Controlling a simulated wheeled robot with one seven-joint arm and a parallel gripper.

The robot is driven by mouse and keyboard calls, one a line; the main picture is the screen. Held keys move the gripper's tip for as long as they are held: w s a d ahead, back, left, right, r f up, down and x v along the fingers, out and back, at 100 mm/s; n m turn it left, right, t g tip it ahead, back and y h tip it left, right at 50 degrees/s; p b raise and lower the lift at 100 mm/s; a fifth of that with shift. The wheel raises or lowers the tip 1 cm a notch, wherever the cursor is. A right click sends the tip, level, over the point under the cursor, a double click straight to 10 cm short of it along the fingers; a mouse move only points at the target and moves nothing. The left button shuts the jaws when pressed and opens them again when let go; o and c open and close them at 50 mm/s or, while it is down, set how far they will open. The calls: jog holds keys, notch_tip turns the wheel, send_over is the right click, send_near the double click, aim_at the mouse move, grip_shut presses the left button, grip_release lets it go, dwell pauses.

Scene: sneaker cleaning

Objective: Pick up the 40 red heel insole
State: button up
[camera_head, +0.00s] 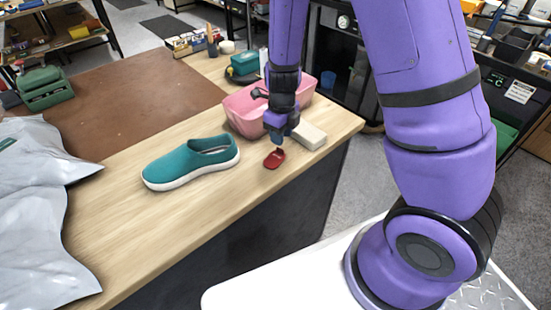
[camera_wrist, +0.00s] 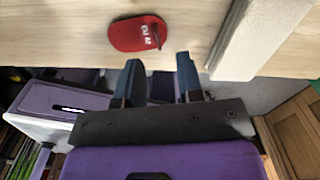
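The red heel insole (camera_head: 274,159) lies flat on the wooden table near its front edge. In the wrist view the red heel insole (camera_wrist: 138,34) is at the top, with a small white size marking that I cannot read surely. My gripper (camera_wrist: 158,72) is open and empty, its two dark fingers apart and pointing toward the table. The insole lies just beyond the fingertips and a little left of their middle, not between them. In the head view my gripper (camera_head: 279,143) is close by the insole's far side.
A pale block (camera_head: 309,135) lies right of the insole, its side close to the right finger in the wrist view (camera_wrist: 250,38). A pink basket (camera_head: 241,112) stands behind my gripper. A teal shoe (camera_head: 190,162) is on the left. Grey bags (camera_head: 35,200) cover the table's left end.

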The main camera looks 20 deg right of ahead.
aim_at(275, 157)
jog(key=shift+a+f, duration=0.15)
jog(key=shift+f, duration=2.45)
grip_shut()
